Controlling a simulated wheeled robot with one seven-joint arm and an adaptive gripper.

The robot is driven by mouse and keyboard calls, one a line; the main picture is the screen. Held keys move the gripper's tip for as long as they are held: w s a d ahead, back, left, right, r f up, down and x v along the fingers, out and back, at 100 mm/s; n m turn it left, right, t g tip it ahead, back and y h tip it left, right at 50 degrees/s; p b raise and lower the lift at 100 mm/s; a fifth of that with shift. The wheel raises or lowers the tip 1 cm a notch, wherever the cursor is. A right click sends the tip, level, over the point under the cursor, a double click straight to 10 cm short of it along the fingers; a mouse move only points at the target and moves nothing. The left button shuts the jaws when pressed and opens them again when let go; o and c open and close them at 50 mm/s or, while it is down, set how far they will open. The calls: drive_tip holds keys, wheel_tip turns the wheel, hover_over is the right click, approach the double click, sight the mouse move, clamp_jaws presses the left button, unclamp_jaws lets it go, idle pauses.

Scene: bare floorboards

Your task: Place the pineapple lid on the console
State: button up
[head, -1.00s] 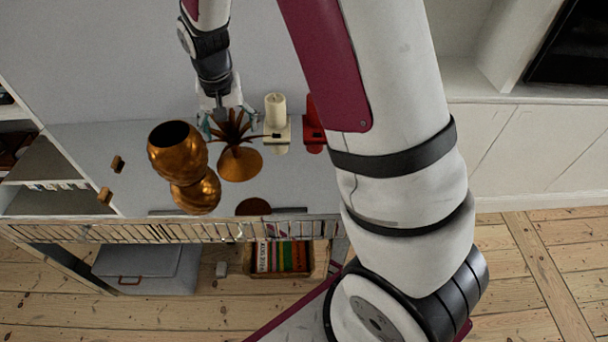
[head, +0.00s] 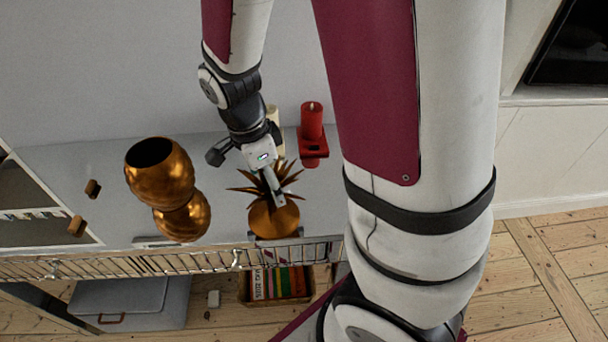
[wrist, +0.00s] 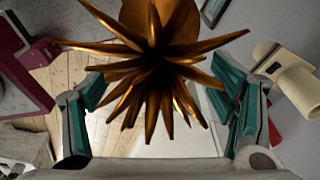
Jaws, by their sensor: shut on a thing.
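The pineapple lid (head: 275,220) is a gold dome with spiky leaves, near the console's front edge in the head view. My gripper (head: 277,197) is shut on it from above. In the wrist view the leaves (wrist: 155,60) spread between the teal finger pads of my gripper (wrist: 160,95). I cannot tell whether the lid touches the surface. The console (head: 95,155) is a pale, flat top. The open gold pineapple pot (head: 160,178) stands on it to the left, with a second gold rounded shape (head: 182,218) just below it.
A rail (head: 140,264) runs along the front edge, with a book crate (head: 278,286) below.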

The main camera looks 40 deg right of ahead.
drive_tip(key=w+d+f, duration=0.2)
drive_tip(key=d, duration=0.5)
drive_tip(key=w+d+f, duration=0.2)
drive_tip(key=d, duration=0.4)
drive_tip(key=shift+d+f, duration=0.35)
drive_tip(key=shift+f, duration=0.2)
drive_tip(key=o, duration=1.8)
drive_tip(key=shift+c, duration=0.2)
